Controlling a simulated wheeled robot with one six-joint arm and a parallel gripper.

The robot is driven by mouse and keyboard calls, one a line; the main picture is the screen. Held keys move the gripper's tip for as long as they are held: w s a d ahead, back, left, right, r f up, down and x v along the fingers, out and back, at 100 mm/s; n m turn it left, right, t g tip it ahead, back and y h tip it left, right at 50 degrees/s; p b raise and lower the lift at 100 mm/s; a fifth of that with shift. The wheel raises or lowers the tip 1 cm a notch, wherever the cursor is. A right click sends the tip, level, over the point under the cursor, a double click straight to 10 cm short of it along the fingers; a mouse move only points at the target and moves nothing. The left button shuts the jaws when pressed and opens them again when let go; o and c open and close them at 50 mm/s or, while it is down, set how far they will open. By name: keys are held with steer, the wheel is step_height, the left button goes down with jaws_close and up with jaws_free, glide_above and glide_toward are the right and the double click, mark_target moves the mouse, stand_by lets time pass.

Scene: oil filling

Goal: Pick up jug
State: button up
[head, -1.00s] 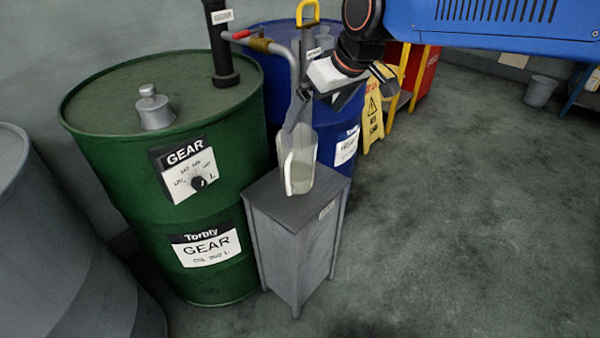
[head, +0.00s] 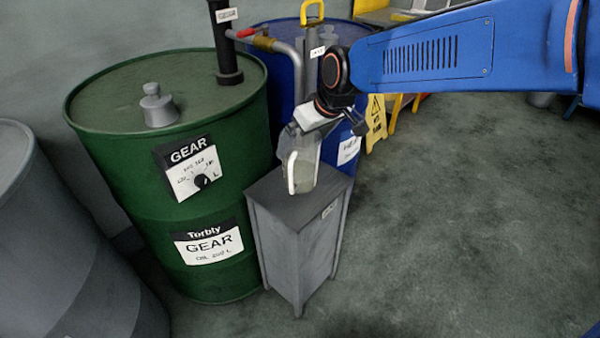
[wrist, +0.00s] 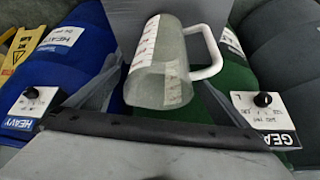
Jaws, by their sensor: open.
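The jug (head: 306,168) is clear with a white handle and stands upright on top of the grey cabinet (head: 297,205). In the wrist view the jug (wrist: 160,75) lies in the middle, with its handle on the right and red marks on its side. My gripper (head: 322,130) is open above the jug in the head view and partly overlaps its top. In the wrist view the fingers show to the left and right of the jug. Whether they touch it I cannot tell.
A green GEAR oil drum (head: 175,130) stands left of the cabinet, and a blue drum (head: 285,70) stands behind it. A pipe with a red-handled tap (head: 262,42) reaches near my gripper. A yellow wet-floor sign (head: 376,125) stands further back. The floor at the right is clear.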

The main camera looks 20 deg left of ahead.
steer(key=shift+x, duration=1.1)
steer(key=shift+c, duration=0.3)
steer(key=c, duration=1.9)
steer(key=shift+o, duration=0.2)
